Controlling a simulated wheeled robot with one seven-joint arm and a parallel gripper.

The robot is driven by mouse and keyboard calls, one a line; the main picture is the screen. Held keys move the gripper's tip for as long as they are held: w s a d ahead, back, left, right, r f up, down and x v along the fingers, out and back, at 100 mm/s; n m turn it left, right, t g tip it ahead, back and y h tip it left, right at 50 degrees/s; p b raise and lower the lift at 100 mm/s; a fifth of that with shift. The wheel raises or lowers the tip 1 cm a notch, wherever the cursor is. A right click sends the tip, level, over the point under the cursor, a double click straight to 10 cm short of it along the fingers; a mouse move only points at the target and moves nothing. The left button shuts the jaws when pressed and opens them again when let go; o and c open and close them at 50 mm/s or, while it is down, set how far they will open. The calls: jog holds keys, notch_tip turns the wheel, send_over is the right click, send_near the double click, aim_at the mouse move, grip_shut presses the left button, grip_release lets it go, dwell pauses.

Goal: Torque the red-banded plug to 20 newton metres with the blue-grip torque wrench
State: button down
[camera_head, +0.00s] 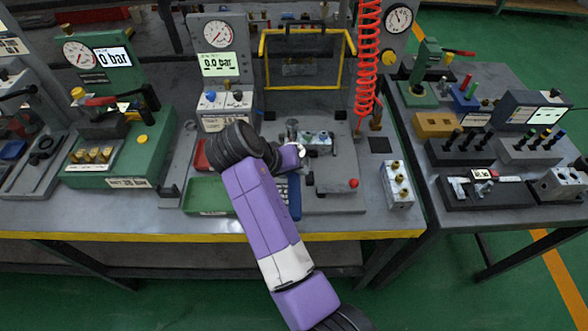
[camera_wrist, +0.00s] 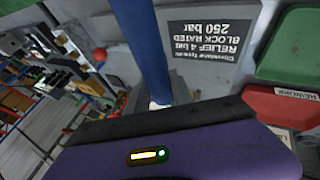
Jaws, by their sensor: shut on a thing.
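My gripper (camera_head: 292,157) is low over the middle bench, beside the clamping fixture. It is shut on the blue-grip torque wrench, whose blue grip (camera_head: 294,197) shows just right of my arm. In the wrist view the blue grip (camera_wrist: 148,45) stands out beyond the purple gripper body, which hides the jaws and the wrench's other end. A pale metal valve block (camera_head: 318,138) sits in the fixture just right of my gripper. I cannot make out the red-banded plug or whether the wrench touches it.
A green tray (camera_head: 208,195) and a red tray (camera_wrist: 285,105) lie left of my gripper. A red coiled hose (camera_head: 367,60) hangs behind right. A gauge panel (camera_head: 220,62) reads 0.0 bar. A yellow-framed guard (camera_head: 263,62) stands behind. A small block with brass fittings (camera_head: 397,185) is at right.

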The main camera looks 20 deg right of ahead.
jog(key=shift+f, duration=0.2)
jog(key=shift+a, duration=0.1)
dwell(0.4)
jog(key=shift+w+a+b, duration=0.15)
jog(key=shift+a+b, duration=0.05)
jog(key=shift+b, duration=0.15)
jog(key=shift+w+a+m+g+b, duration=0.25)
jog(key=shift+a+m+b, duration=0.1)
jog(key=shift+a+m, duration=0.1)
jog(key=shift+w+a+m+g+b, duration=0.1)
jog(key=shift+a+m+g+b, duration=0.2)
jog(key=shift+a+m, duration=0.15)
jog(key=shift+w+a+f+m+b, duration=0.1)
jog(key=shift+w+a+m+b, duration=0.2)
jog(key=shift+a+b, duration=0.25)
jog(key=shift+w+a+m+g+h+b, duration=0.35)
jog(key=shift+a+m+g+b, duration=0.25)
jog(key=shift+b, duration=0.3)
